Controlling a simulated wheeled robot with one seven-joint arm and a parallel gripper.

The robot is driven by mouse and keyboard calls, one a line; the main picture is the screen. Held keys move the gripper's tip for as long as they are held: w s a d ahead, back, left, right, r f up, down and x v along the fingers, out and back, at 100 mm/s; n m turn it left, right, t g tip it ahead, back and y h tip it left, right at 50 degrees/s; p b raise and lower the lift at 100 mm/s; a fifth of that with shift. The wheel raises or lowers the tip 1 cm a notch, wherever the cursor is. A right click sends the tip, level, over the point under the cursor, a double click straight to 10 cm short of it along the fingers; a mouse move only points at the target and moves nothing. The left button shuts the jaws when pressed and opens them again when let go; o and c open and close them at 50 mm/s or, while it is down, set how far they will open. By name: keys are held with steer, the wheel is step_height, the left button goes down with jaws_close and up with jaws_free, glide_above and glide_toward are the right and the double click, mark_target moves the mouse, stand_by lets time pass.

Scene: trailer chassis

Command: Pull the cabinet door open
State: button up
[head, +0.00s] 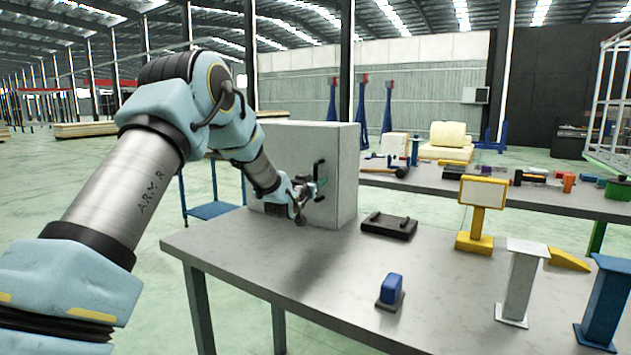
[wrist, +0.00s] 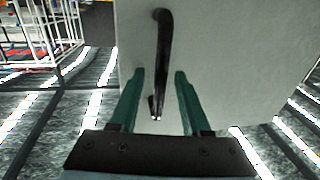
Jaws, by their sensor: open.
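The cabinet (head: 345,165) is a pale grey box standing at the far left of the grey table. Its black bar handle (head: 318,178) is on the face toward my arm. My gripper (head: 308,187) is at that handle. In the wrist view the cabinet door (wrist: 225,60) fills the upper middle, and the dark handle (wrist: 164,55) runs down it. The green fingers of my gripper (wrist: 158,75) are apart, one on each side of the handle, with gaps visible on both sides. The door looks shut, though its edges are hard to make out.
A black tray (head: 389,226) lies right of the cabinet. A blue block on a dark base (head: 391,291), a yellow stand (head: 480,215) and a grey post (head: 520,283) stand farther right on the table (head: 300,270). The table top in front of the cabinet is clear.

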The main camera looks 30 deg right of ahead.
jaws_close()
stand_by(1.4)
